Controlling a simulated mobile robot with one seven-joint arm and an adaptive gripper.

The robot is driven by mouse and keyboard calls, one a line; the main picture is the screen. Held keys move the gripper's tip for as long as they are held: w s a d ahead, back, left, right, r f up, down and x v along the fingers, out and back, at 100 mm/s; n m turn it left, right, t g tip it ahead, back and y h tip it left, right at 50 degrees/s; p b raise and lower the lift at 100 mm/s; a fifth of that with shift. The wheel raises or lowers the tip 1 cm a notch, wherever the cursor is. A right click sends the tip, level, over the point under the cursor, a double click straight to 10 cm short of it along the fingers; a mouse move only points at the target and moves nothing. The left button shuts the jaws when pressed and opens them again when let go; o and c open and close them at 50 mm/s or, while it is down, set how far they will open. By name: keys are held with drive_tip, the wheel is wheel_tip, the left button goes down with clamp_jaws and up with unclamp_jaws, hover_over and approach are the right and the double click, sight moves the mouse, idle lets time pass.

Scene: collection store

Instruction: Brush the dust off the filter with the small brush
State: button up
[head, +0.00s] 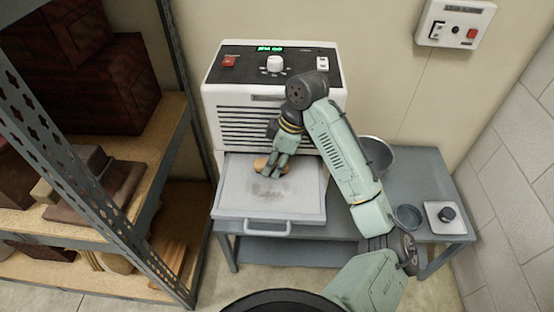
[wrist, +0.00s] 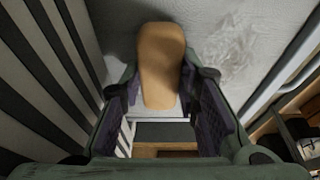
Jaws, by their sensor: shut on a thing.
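The filter (head: 234,192) is a pale flat panel in a pulled-out drawer with a front handle, low on the white machine. Grey dust (head: 268,192) lies in a patch near its middle; the patch also shows in the wrist view (wrist: 237,58). My gripper (head: 271,169) is over the rear middle of the filter, pointing down. It is shut on the small brush (wrist: 161,60), whose tan wooden body shows between the fingers. In the head view the fingers partly cover the brush (head: 260,164). The bristles are hidden, so I cannot tell whether they touch the filter.
The machine (head: 212,103) with slatted vents stands directly behind the filter. A grey bench (head: 415,165) holds a bucket (head: 377,155), a small bowl (head: 408,216) and a white plate with a black knob (head: 446,214). A loaded shelf rack (head: 150,185) stands close on the left.

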sight(256, 161)
drive_tip(key=shift+s+r+p, duration=0.1)
drive_tip(key=shift+s+p, duration=0.25)
drive_tip(key=shift+s, duration=0.9)
drive_tip(key=shift+s+f+p, duration=0.2)
drive_tip(key=shift+s+p, duration=0.1)
drive_tip(key=shift+s, duration=1.95)
drive_tip(key=shift+s+r, duration=0.1)
drive_tip(key=shift+s, duration=1.6)
drive_tip(key=shift+a+r+p, duration=0.1)
drive_tip(key=shift+a+p, duration=0.25)
drive_tip(key=shift+a, duration=0.4)
drive_tip(key=shift+w, duration=3.65)
drive_tip(key=shift+w+p, duration=0.3)
drive_tip(key=shift+w, duration=1.5)
drive_tip(key=shift+s+a, duration=0.1)
drive_tip(key=shift+a, duration=0.65)
drive_tip(key=shift+s+p, duration=0.7)
drive_tip(key=shift+s, duration=4.6)
drive_tip(key=shift+a, duration=0.8)
drive_tip(key=shift+w, duration=0.6)
drive_tip(key=shift+w+p, duration=0.35)
drive_tip(key=shift+w, duration=4.4)
